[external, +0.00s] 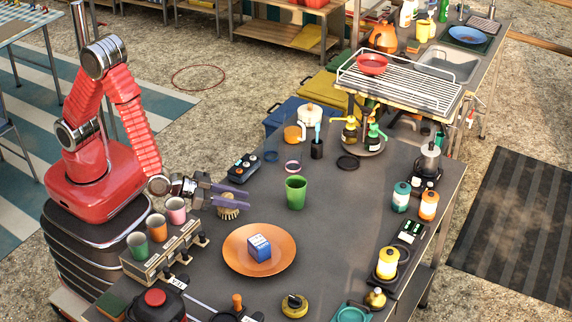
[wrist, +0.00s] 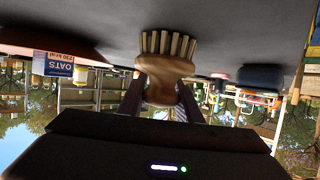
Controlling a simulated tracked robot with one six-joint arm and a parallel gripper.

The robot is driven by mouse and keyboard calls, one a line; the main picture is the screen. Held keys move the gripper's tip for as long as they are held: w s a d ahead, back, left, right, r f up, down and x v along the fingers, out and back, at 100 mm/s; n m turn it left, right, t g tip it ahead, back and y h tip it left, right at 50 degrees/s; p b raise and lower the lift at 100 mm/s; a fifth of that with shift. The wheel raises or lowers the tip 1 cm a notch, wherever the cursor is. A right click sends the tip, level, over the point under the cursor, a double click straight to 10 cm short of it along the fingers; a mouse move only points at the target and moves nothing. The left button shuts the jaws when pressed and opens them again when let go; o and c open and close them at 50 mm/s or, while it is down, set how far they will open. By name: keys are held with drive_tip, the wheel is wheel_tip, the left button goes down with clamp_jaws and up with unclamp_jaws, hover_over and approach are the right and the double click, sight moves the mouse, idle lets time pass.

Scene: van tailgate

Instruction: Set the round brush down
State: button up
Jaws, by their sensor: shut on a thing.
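The round brush (external: 228,211) has a wooden body and pale bristles. In the external view it is at the left side of the grey counter, between the cups and the orange plate. My gripper (external: 233,193) is shut on its upper part, and the bristles point down. In the wrist view, which is upside down, the brush (wrist: 165,68) is held between my two dark fingers (wrist: 160,100). Its bristle tips are at or very close to the counter surface (wrist: 240,25); I cannot tell if they touch.
An orange plate (external: 232,263) with a blue and white oats box (external: 259,247) is just right of the brush. Cups (external: 157,228) on a rack stand at left. A black control box (external: 243,167) and a green cup (external: 296,192) are behind. Counter right of the green cup is clear.

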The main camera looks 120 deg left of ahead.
drive_tip(key=o, duration=1)
drive_tip(key=shift+o, duration=0.2)
drive_tip(key=v, duration=1.2)
